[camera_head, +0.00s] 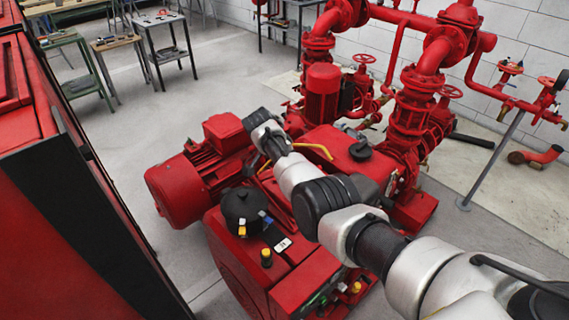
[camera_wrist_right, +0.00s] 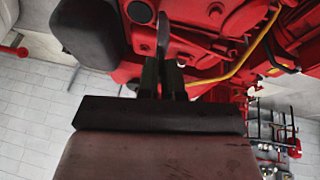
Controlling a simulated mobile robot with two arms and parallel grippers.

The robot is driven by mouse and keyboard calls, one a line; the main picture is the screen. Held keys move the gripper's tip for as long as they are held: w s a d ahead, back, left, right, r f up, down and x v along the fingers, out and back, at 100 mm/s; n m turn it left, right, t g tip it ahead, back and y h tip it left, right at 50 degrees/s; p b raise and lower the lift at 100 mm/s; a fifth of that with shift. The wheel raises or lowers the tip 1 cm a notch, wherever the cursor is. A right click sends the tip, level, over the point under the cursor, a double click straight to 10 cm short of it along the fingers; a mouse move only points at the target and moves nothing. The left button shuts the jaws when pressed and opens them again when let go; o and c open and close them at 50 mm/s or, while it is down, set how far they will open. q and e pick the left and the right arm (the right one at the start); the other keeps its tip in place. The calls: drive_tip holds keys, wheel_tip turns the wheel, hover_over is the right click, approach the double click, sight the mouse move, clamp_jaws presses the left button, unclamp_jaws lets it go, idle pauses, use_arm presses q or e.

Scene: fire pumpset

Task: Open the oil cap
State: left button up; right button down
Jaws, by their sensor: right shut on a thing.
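My right gripper (camera_wrist_right: 164,82) shows in the right wrist view, its two dark fingers close together on a narrow dark grey tab, which looks like the handle of the oil cap (camera_wrist_right: 163,35). The red pump body lies just behind the tab. In the head view my right arm reaches from the lower right over the red pumpset (camera_head: 310,180). Its wrist is beside the red motor, and the gripper's fingertips and the held tab are hidden there. My left gripper is in neither view.
A yellow hose (camera_head: 315,150) runs beside my wrist, also in the right wrist view (camera_wrist_right: 240,55). Red pipes and valves (camera_head: 415,100) stand behind. A black round part (camera_head: 240,207) sits on the front red box. Open floor lies left of the motor (camera_head: 180,190).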

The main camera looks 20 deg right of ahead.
drive_tip(key=c, duration=1.3)
unclamp_jaws()
drive_tip(key=shift+f, duration=0.1)
drive_tip(key=v, duration=1)
drive_tip(key=shift+a+r+b, duration=0.15)
drive_tip(key=shift+r+b, duration=0.25)
drive_tip(key=shift+w+a, duration=0.1)
